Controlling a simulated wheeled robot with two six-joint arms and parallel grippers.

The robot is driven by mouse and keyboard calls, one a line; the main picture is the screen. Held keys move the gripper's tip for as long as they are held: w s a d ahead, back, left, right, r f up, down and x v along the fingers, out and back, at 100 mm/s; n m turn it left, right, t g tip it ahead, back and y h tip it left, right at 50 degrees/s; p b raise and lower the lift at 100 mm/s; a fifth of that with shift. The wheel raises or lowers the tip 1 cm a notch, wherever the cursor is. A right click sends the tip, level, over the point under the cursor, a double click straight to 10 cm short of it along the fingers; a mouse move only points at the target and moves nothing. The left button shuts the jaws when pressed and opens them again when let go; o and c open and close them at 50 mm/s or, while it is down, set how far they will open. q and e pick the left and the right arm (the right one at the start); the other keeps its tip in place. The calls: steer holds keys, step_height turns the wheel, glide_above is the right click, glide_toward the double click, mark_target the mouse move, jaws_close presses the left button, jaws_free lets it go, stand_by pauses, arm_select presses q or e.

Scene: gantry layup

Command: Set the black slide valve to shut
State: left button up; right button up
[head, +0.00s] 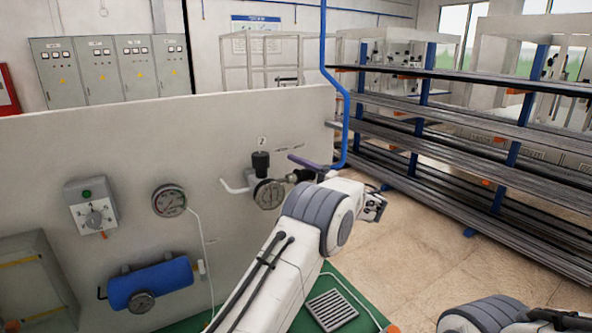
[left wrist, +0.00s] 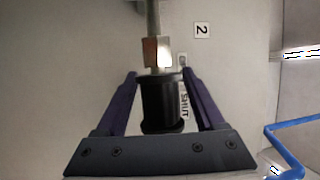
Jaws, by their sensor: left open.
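The black slide valve sleeve (left wrist: 162,105) sits on a metal stem with a bright hex fitting (left wrist: 157,52) in the left wrist view. The word SHUT (left wrist: 185,105) is on the panel right beside the sleeve. My left gripper (left wrist: 159,76) is open, with one purple finger on each side of the sleeve and a small gap showing at the left finger. In the head view the sleeve (head: 299,176) is partly hidden by my left gripper (head: 293,167) and arm. My right gripper is out of view.
A gauge (head: 268,194) and an upright black cylinder (head: 260,162) under a label 2 (head: 261,141) stand just left. A blue pipe (head: 345,120) runs down close on the right. The white panel (head: 120,140) also bears another gauge (head: 169,201) and a blue tank (head: 150,283).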

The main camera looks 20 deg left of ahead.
arm_select(q)
jaws_close()
stand_by(1.3)
